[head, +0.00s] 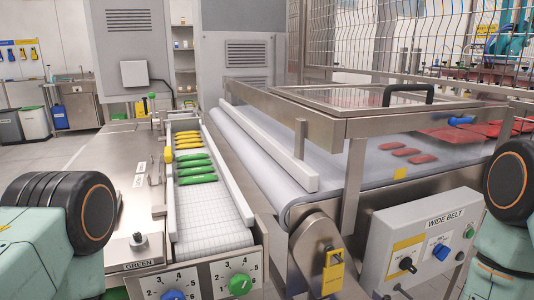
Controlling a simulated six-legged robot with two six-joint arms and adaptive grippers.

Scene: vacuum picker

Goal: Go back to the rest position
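Parts of my own two arms show at the left and right edges of the head view, teal with round black joints ringed in orange. Neither gripper is in the picture, so what the fingers do or hold is hidden. The arm parts at the left edge overlap the steel worktop (131,205). The arm parts at the right edge are beside the grey "WIDE BELT" control box (440,225).
A narrow white belt (215,220) carries several yellow (187,140) and green (196,170) pieces. A wide belt (250,165) runs under a steel frame with a black handle (408,92); red pieces (407,152) lie beyond. A green knob (240,284) is in front.

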